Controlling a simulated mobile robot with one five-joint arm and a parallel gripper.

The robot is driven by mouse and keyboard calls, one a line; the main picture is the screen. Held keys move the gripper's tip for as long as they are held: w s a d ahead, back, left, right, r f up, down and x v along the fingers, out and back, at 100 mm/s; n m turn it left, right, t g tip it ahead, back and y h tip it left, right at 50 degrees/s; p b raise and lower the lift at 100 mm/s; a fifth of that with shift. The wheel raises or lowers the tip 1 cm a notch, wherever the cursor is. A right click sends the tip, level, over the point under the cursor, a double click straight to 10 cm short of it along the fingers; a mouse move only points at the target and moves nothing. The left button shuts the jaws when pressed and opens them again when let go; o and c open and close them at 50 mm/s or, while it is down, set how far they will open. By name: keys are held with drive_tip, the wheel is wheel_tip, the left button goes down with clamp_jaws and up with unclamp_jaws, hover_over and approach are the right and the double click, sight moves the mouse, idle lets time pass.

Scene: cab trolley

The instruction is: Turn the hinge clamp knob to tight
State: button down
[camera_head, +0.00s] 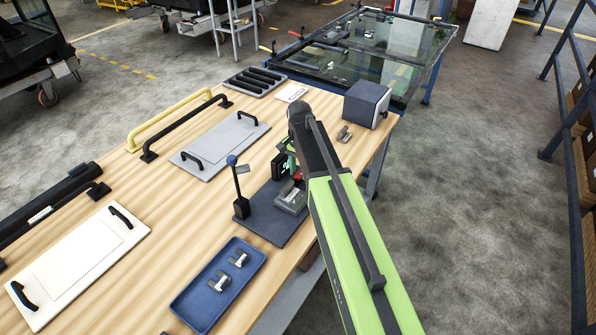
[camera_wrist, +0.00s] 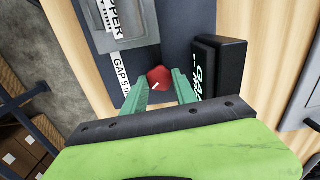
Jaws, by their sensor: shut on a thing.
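The hinge clamp knob is a red knob (camera_wrist: 159,78) with a white mark, in the middle of the wrist view. It also shows as a small red spot in the head view (camera_head: 297,177), partly hidden by my arm. My gripper (camera_wrist: 160,86) has its green fingers on either side of the knob, shut on it. The knob sits at the grey metal clamp block (camera_wrist: 120,25), on a dark base plate (camera_head: 268,222). A label reading "GAP 5" lies beside the knob. Whether the knob is tight cannot be told.
A black gauge box (camera_wrist: 219,66) stands close to the right finger in the wrist view. A lever with a blue ball (camera_head: 236,185) rises from the plate's left side. A blue tray (camera_head: 206,312) with metal hinges and a dark box (camera_head: 366,103) stand on the wooden bench.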

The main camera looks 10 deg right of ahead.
sight(299, 174)
drive_tip(key=m, duration=0.4)
drive_tip(key=shift+s+m, duration=0.1)
drive_tip(key=shift+m, duration=1.8)
drive_tip(key=c, duration=1)
unclamp_jaws()
drive_tip(key=shift+o, duration=0.2)
wheel_tip(299, 174, up, 18)
drive_tip(key=p, duration=1.7)
drive_tip(key=shift+f, duration=0.25)
